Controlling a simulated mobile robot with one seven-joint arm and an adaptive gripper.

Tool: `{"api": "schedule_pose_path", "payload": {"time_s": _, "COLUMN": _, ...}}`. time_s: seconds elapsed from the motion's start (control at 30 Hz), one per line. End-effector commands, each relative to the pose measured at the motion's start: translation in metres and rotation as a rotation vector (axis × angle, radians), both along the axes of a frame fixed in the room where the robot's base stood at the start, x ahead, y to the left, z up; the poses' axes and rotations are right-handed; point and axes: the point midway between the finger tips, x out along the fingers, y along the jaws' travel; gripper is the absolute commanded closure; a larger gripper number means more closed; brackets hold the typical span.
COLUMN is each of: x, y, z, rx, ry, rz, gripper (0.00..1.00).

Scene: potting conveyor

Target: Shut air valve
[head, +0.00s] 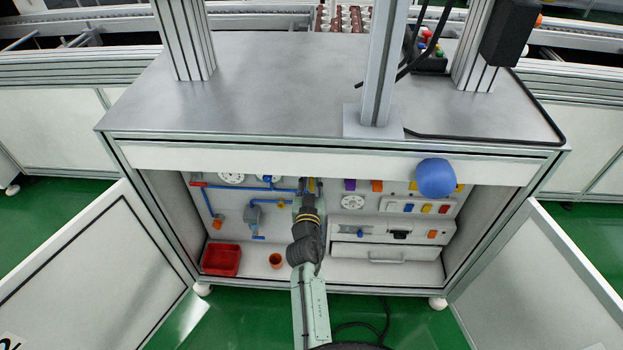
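My arm reaches into the open cabinet under the steel table. My gripper (309,186) is at the back panel, at the right end of the blue air pipes (240,188). It is small and dark here, and I cannot tell whether its fingers are open or shut. A small yellow part shows right at its tip, partly hidden by the gripper. Along the pipes are a red handle (198,184) at the upper left and a small yellow fitting (281,205) just left of my gripper. I cannot tell which part is the air valve.
A drawer (385,253) is at the right. A blue ball-like knob (436,178) is at the front rail. Open doors (95,270) flank the cabinet.

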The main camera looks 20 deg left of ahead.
Motion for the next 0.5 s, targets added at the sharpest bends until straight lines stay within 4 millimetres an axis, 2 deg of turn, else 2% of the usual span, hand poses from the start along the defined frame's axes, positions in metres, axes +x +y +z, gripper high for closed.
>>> {"api": "schedule_pose_path", "payload": {"time_s": 0.3, "x": 0.0001, "y": 0.0000, "z": 0.0001, "rx": 0.000, "ry": 0.000, "rz": 0.000, "gripper": 1.00}}
{"api": "schedule_pose_path", "payload": {"time_s": 0.5, "x": 0.0001, "y": 0.0000, "z": 0.0001, "rx": 0.000, "ry": 0.000, "rz": 0.000, "gripper": 1.00}}
